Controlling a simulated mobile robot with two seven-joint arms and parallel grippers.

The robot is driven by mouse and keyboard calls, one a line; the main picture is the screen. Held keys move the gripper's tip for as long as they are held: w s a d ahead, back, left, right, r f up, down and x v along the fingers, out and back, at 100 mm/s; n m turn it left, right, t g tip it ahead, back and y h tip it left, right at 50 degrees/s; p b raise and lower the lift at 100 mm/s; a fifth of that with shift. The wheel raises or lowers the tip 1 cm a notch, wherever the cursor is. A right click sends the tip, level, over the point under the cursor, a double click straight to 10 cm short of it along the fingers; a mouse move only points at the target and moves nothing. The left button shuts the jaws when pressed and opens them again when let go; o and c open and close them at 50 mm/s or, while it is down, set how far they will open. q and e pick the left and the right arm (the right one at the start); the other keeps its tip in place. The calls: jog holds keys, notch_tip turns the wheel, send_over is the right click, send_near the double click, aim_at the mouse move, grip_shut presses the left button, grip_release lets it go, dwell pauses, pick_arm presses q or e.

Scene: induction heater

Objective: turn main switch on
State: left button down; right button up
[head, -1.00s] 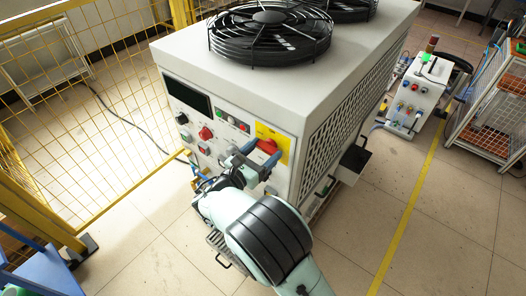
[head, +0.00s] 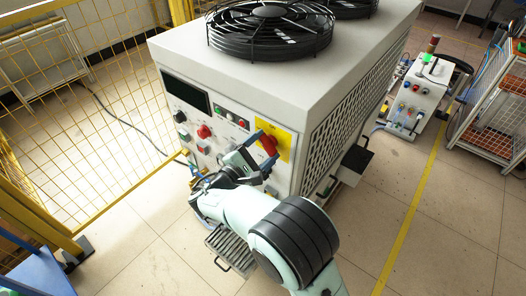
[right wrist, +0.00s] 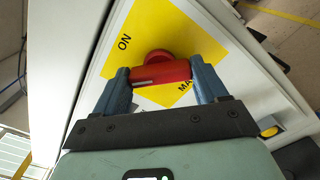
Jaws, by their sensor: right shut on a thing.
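The main switch is a red rotary handle (head: 268,145) on a yellow plate (head: 283,139) at the right of the heater's front panel. In the right wrist view the red handle (right wrist: 161,73) lies crosswise between the fingers, and the yellow plate (right wrist: 150,25) shows the word "ON". My right gripper (head: 264,150) is shut on the handle, with a blue finger at each end of it in the right wrist view (right wrist: 162,80). My left gripper is not in view.
The heater cabinet (head: 240,68) has black fans (head: 270,30) on top. Other knobs and buttons (head: 204,131) sit left of the switch. A yellow mesh fence (head: 85,120) stands at left. A small machine (head: 415,92) and a rack (head: 497,110) stand at right, with clear floor before them.

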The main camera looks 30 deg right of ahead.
jog(key=shift+f+m+b, duration=0.1)
jog(key=shift+m+b, duration=0.4)
jog(key=shift+m, duration=0.8)
jog(key=o, duration=1.1)
jog(key=shift+c, duration=0.2)
jog(key=shift+a, duration=0.1)
jog(key=v, duration=1.3)
jog(key=shift+s+a, duration=0.1)
